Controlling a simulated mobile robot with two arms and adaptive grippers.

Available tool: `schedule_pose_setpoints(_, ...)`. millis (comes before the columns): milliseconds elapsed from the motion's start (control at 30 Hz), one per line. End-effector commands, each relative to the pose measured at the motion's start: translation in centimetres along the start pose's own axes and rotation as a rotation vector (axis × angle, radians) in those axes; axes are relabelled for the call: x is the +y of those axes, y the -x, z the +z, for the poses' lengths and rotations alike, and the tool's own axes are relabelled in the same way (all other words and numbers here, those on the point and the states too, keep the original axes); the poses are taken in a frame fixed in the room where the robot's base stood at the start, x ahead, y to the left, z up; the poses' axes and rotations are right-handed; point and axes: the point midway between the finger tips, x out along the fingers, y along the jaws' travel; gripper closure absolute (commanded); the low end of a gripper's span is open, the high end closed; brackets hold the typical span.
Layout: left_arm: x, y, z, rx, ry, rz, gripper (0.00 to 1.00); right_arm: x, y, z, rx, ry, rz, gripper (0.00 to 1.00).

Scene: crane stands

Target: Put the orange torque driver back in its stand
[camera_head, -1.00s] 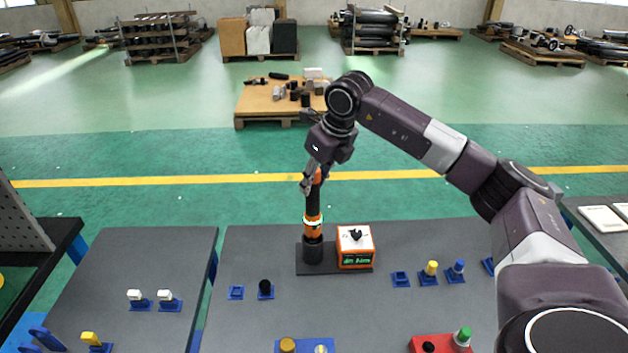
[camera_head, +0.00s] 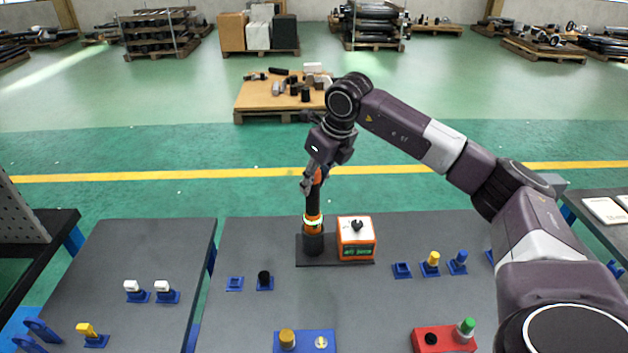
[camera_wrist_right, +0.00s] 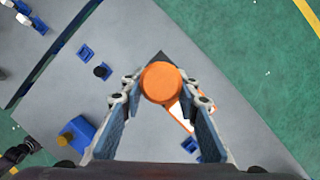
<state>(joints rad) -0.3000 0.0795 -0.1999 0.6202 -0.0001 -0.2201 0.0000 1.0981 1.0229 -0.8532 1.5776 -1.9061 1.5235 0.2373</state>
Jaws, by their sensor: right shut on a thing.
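The torque driver (camera_head: 314,196) stands nearly upright, with a dark shaft, an orange top and an orange lower section with a pale ring. Its lower end meets the black cup of the stand (camera_head: 313,244); I cannot tell how deep it sits. The stand's dark base also carries an orange and white box (camera_head: 356,238) with a green display. My right gripper (camera_head: 309,183) is shut on the driver near its top. In the right wrist view the driver's round orange end (camera_wrist_right: 161,82) shows between the fingers. My left gripper is out of view.
On the grey table, small blue holders (camera_head: 402,270) with yellow and blue pegs stand right of the box. A black peg (camera_head: 264,278) is at the left. A blue block (camera_head: 305,342) and a red block (camera_head: 444,340) lie at the front.

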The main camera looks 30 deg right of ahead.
Motion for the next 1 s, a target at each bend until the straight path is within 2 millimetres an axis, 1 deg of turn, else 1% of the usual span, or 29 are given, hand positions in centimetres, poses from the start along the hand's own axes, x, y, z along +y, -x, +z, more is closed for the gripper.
schedule_pose_setpoints(367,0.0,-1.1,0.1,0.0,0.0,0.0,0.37,0.0,-1.2,-0.3,-0.007,0.0,0.0,1.0)
schedule_pose_setpoints(400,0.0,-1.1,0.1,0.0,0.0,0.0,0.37,0.0,-1.2,-0.3,-0.007,0.0,0.0,0.71)
schedule_pose_setpoints(500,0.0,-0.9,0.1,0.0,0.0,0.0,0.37,0.0,-1.1,-0.3,-0.007,0.0,0.0,0.6)
schedule_pose_setpoints(600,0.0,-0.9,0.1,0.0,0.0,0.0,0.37,0.0,-1.1,-0.3,-0.005,0.0,0.0,0.51)
schedule_pose_setpoints(767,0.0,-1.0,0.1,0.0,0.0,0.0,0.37,0.0,-1.2,-0.4,-0.002,0.0,0.0,0.51)
schedule_pose_setpoints(800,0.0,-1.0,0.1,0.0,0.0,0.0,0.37,0.0,-1.5,-0.7,0.005,0.0,0.0,0.51)
schedule_pose_setpoints(1000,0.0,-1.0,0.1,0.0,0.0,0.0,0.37,0.0,-1.3,-0.6,0.003,0.0,0.0,0.51)
